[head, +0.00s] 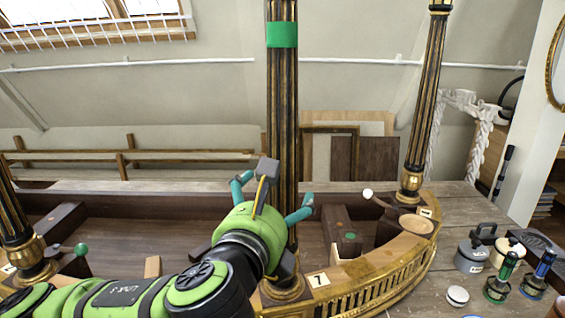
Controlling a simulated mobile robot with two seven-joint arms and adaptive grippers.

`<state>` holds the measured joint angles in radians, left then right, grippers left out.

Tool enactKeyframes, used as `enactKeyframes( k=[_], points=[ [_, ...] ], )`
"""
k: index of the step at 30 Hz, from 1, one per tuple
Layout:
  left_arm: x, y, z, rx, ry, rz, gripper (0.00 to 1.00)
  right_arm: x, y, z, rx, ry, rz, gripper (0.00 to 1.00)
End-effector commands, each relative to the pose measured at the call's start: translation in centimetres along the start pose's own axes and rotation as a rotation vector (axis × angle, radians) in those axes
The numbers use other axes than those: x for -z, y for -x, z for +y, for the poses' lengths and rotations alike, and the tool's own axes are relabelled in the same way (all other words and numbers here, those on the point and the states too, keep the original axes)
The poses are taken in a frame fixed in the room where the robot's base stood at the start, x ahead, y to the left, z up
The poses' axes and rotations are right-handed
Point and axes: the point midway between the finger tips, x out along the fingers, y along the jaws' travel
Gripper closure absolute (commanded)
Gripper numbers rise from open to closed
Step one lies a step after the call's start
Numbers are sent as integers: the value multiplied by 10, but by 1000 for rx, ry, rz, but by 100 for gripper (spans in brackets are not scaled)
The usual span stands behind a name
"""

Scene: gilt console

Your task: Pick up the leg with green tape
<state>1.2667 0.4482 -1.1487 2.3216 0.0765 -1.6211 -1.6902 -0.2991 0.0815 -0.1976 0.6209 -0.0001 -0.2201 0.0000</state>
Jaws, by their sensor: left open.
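The leg with green tape (282,100) is a tall dark fluted column with gilt lines, standing upright in the middle of the head view. The green tape (282,35) wraps it near the top of the picture. Its gilt foot (284,291) stands by the label 7 and is partly hidden by my arm. My left gripper (275,190) is open, with its teal fingers on either side of the lower leg in the picture. Its body covers part of the leg. I cannot tell whether the fingers touch it. My right gripper is not in view.
Another fluted leg (426,100) stands at the right, and one (14,230) at the left edge. A gilt curved rail (375,285) runs along the front. Pots and small jars (472,255) crowd the right of the wooden table. A white-knobbed lever (369,194) stands right of the gripper.

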Motion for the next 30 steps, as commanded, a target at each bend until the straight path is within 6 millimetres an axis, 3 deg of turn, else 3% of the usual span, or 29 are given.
enactKeyframes(
  k=[3, 9, 22, 30],
  points=[
    [-26, 3, -4, -10, -183, -70, 0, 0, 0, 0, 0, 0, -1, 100],
    [-43, -3, -5, -24, -293, -104, 0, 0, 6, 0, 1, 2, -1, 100],
    [-55, -57, -2, -24, -291, -103, 0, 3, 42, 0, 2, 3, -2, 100],
    [-53, -66, -2, -19, -290, -106, 0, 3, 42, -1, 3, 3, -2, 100]
  ],
)
